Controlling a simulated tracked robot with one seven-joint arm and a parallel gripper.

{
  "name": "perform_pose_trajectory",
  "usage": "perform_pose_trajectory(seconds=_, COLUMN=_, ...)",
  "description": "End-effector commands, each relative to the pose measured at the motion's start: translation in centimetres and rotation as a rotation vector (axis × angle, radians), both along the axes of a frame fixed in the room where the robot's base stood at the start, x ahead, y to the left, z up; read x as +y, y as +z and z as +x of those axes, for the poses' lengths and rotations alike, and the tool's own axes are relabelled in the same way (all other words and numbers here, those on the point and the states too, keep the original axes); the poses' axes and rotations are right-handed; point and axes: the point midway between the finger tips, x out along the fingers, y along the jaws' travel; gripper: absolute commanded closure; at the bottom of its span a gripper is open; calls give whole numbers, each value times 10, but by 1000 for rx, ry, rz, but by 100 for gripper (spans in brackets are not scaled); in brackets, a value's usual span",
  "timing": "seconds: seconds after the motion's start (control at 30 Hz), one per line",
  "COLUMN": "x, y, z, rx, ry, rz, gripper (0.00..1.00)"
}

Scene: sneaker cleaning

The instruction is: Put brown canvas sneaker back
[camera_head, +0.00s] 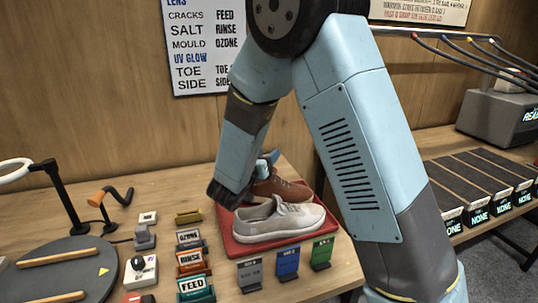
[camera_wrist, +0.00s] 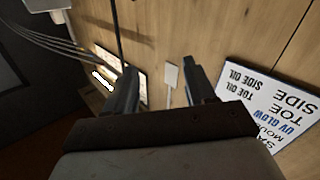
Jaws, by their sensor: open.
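A brown sneaker (camera_head: 284,188) with a blue collar sits on the red tray (camera_head: 314,234), behind a pale grey-white sneaker (camera_head: 278,222). My arm hides part of the brown sneaker's left side. I cannot tell whether it is canvas. The end of my arm hangs over the tray's left part, close to both shoes in the picture. My gripper (camera_wrist: 163,88) shows in the wrist view with its two fingers apart and nothing between them. That view faces the wooden wall, and no shoe shows in it.
Grey, blue and green cards (camera_head: 287,264) stand along the tray's front. Label stands (camera_head: 193,262), a joystick box (camera_head: 141,272) and a round grey turntable (camera_head: 60,272) are to the left. Dark slots marked NONE (camera_head: 478,216) line the right-hand bench. A sign (camera_head: 204,45) hangs on the wall.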

Motion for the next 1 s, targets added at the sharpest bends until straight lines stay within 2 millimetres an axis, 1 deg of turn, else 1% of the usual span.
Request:
perform_pose_trajectory(seconds=0.1, x=13, y=1, z=-22, rx=-1, ry=3, rz=1, gripper=45)
perform_pose_trajectory(seconds=0.3, x=30, y=0, z=-53, rx=-1, ry=2, rz=1, gripper=45)
perform_pose_trajectory(seconds=0.5, x=40, y=0, z=-73, rx=-2, ry=-1, rz=0, gripper=45)
perform_pose_trajectory(seconds=0.63, x=43, y=0, z=-78, rx=-1, ry=0, rz=0, gripper=45)
perform_pose_trajectory(seconds=0.8, x=43, y=1, z=-78, rx=0, ry=1, rz=5, gripper=45)
perform_pose_trajectory(seconds=0.87, x=41, y=3, z=-75, rx=3, ry=10, rz=21, gripper=45)
perform_pose_trajectory(seconds=1.0, x=34, y=17, z=-58, rx=27, ry=74, rz=118, gripper=45)
